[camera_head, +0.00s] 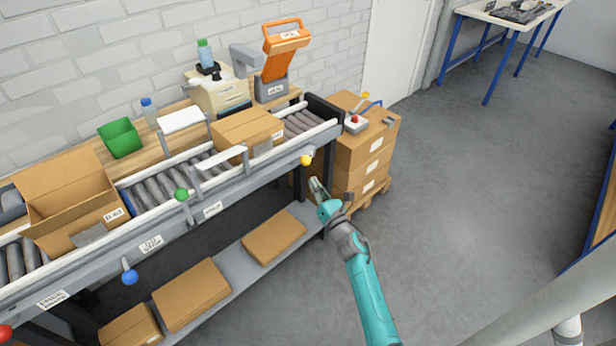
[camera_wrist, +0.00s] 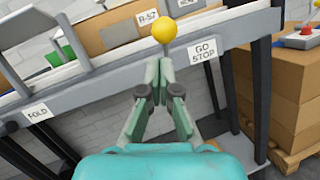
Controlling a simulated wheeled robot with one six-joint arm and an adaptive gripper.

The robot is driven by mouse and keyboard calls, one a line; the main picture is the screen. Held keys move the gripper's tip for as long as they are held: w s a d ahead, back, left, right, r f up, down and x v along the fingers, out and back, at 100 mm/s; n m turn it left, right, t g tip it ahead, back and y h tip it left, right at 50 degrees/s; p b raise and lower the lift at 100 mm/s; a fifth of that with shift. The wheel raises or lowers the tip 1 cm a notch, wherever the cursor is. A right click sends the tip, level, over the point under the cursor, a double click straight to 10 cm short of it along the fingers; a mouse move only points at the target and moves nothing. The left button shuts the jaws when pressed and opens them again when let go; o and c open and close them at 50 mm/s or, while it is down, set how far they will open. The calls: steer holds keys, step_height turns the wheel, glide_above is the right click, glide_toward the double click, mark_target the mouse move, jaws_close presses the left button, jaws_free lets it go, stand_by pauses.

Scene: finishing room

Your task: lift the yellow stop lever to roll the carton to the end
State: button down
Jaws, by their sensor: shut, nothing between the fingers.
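The yellow stop lever (camera_head: 306,160) has a round knob on the front rail near the right end of the roller conveyor (camera_head: 300,122). In the wrist view the yellow knob (camera_wrist: 163,30) stands on a grey stem beside a "GO STOP" label (camera_wrist: 204,50). My gripper (camera_head: 314,184) is just below and in front of the lever. In the wrist view its fingers (camera_wrist: 160,66) are closed together right under the knob, with nothing between them. I cannot tell whether they touch the stem. The closed carton (camera_head: 245,128) sits on the rollers left of the conveyor's end stop (camera_head: 324,108).
Green (camera_head: 182,194), blue (camera_head: 130,277) and red (camera_head: 5,332) knobs line the same rail to the left. An open carton (camera_head: 70,190) sits on the left rollers. Stacked boxes (camera_head: 362,150) with a red-button control box (camera_head: 355,123) stand right of the conveyor. The floor (camera_head: 470,200) at right is clear.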

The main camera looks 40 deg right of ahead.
steer(key=s+a+r, duration=0.1)
steer(key=s, duration=0.8)
steer(key=shift+a+r, duration=0.15)
steer(key=shift+a, duration=0.05)
steer(key=s+a+f+m+g+y, duration=0.1)
steer(key=s+a+f+m+g, duration=0.1)
steer(key=s+a+m, duration=1.5)
steer(key=s+a+r+m+g+y, duration=0.1)
steer(key=s+a+r+m, duration=0.2)
steer(key=s+m, duration=0.3)
steer(key=s+a+r+m+g+y, duration=0.2)
steer(key=s+a+r+m, duration=0.2)
steer(key=s, duration=1)
steer(key=a+m, duration=0.1)
steer(key=m, duration=0.1)
steer(key=shift+r+m, duration=0.2)
steer(key=shift+m, duration=0.2)
